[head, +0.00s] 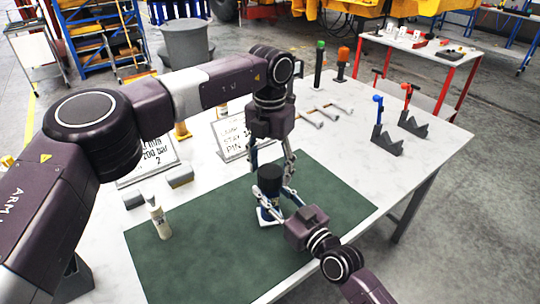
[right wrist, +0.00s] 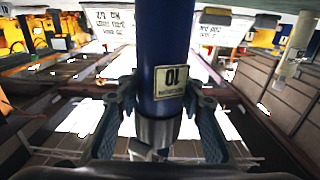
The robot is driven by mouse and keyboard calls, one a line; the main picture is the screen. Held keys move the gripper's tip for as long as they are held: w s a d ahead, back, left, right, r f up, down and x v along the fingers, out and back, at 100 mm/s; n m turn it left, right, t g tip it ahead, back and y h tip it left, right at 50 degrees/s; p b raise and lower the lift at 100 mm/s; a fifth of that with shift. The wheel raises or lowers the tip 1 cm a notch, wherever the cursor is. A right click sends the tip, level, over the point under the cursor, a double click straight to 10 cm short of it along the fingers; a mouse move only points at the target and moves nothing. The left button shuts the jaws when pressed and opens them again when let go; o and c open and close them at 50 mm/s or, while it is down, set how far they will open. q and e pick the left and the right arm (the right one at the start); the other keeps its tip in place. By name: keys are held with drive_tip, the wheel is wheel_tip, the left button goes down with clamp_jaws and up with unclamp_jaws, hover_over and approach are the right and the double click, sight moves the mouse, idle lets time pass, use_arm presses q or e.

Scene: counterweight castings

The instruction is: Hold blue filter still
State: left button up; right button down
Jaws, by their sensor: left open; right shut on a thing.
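The blue filter (head: 265,203) stands upright on the green mat (head: 200,255), with a black top (head: 270,177) and a pale base below it. In the right wrist view the blue cylinder (right wrist: 165,45) carries a label reading 10 and rises between the fingers. My right gripper (head: 273,203) comes in from the lower right and is shut on the filter low on its body. My left gripper (head: 271,166) points down from above, its fingers open on either side of the black top. I cannot tell whether they touch it.
A pale bottle (head: 160,222) stands on the mat at left, near two grey blocks (head: 180,177). Printed signs (head: 232,137) stand behind. Metal tools (head: 325,113) and grey holders (head: 387,140) with blue and red-handled tools are at the back right. The mat's right side is clear.

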use_arm(q)
drive_tip(key=shift+f, duration=1.1)
drive_tip(key=c, duration=1.2)
drive_tip(key=o, duration=1.4)
wheel_tip(320, 180, up, 12)
use_arm(e)
drive_tip(key=c, duration=1.2)
unclamp_jaws()
drive_tip(key=shift+c, duration=0.2)
